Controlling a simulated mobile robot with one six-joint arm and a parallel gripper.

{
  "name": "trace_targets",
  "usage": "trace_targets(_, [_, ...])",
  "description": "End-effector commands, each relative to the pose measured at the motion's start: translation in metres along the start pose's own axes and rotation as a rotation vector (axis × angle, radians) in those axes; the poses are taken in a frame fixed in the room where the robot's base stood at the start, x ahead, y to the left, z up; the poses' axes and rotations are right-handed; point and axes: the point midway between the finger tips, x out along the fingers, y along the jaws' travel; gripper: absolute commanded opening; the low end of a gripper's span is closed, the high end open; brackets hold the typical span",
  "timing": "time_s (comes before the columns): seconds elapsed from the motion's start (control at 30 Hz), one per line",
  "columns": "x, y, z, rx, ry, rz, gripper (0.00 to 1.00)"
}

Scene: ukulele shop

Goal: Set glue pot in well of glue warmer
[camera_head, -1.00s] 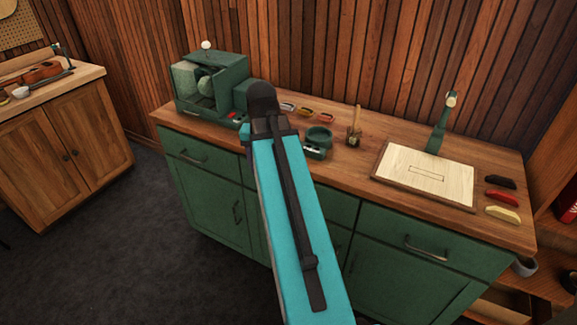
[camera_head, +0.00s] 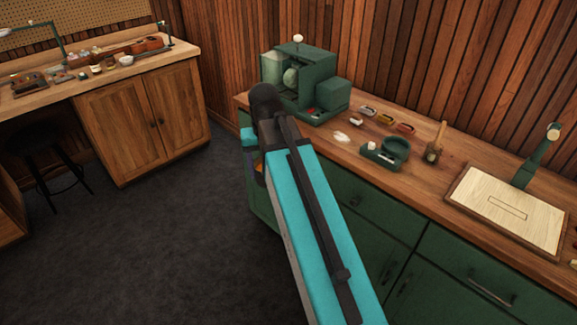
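A small green unit with a round well (camera_head: 389,152), which looks like the glue warmer, stands on the green cabinet's wooden top, right of my arm. Its well looks empty, but its inside is small and dark. A brownish pot-like thing with an upright wooden handle (camera_head: 435,146) stands to its right; I cannot tell whether it is the glue pot. A small white cup (camera_head: 126,60) sits on the far-left bench and could also be the pot. My teal arm reaches forward from the bottom; its gripper is hidden behind the arm's links.
A larger green machine (camera_head: 305,82) stands at the counter's left end. Several small coloured pieces (camera_head: 385,121) lie near it. A pale board (camera_head: 510,207) lies at right. A wooden bench (camera_head: 140,125) with a ukulele (camera_head: 138,47) and a dark stool (camera_head: 45,160) are at left. The floor between is clear.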

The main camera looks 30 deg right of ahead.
Motion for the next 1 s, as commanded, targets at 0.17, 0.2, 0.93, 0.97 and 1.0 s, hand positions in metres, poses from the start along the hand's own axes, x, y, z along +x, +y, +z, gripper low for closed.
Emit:
trace_targets(0.17, [0.001, -0.042, 0.0, -0.112, 0.001, -0.013, 0.32])
trace_targets(0.2, [0.001, -0.051, 0.001, -0.135, 0.001, -0.016, 0.32])
trace_targets(0.93, [0.003, -0.104, 0.007, -0.283, 0.004, -0.034, 0.32])
trace_targets(0.97, [0.003, -0.104, 0.007, -0.283, 0.004, -0.034, 0.32])
trace_targets(1.0, [0.003, -0.104, 0.007, -0.283, 0.004, -0.034, 0.32])
